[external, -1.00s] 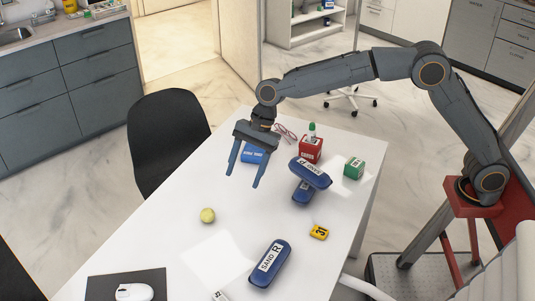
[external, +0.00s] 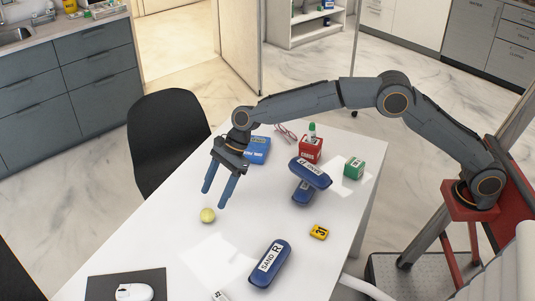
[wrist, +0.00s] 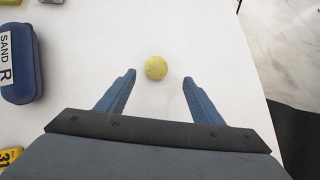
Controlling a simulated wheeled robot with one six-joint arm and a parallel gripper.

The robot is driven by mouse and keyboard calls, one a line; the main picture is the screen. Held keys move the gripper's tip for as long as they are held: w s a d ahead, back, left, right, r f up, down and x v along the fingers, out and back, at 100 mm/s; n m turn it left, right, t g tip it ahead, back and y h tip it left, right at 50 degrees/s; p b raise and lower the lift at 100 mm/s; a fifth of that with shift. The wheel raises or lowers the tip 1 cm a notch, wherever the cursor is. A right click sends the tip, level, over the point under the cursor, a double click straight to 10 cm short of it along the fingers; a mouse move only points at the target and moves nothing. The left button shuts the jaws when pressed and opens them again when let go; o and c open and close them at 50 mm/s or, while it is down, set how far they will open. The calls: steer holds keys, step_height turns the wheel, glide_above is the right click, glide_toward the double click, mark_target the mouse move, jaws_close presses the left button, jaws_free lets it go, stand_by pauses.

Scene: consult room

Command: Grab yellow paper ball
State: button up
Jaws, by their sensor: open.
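The yellow paper ball (external: 208,215) lies on the white table, near its left edge. It also shows in the wrist view (wrist: 156,68), a little beyond the fingertips and between their lines. My gripper (external: 214,200) is open and empty, its two blue fingers pointing down above the table close to the ball. In the wrist view my gripper (wrist: 158,78) has its fingers wide apart, with clear room on both sides of the ball. The fingers do not appear to touch it.
The white table (external: 165,237) is clear around the ball. A blue sandbag (external: 269,263) and a yellow block (external: 319,232) lie to the right. Stacked blue sandbags (external: 310,173), a blue box (external: 257,150), a red box (external: 310,149) and a green box (external: 354,168) stand farther back.

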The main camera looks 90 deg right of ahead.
mark_target(209, 210)
steer(key=shift+s+a+x, duration=0.1)
steer(key=shift+a+x, duration=0.1)
steer(key=shift+x, duration=1.35)
steer(key=shift+s+a+x, duration=0.15)
steer(key=shift+x, duration=1.4)
steer(key=c, duration=1.2)
steer(key=shift+o, duration=0.2)
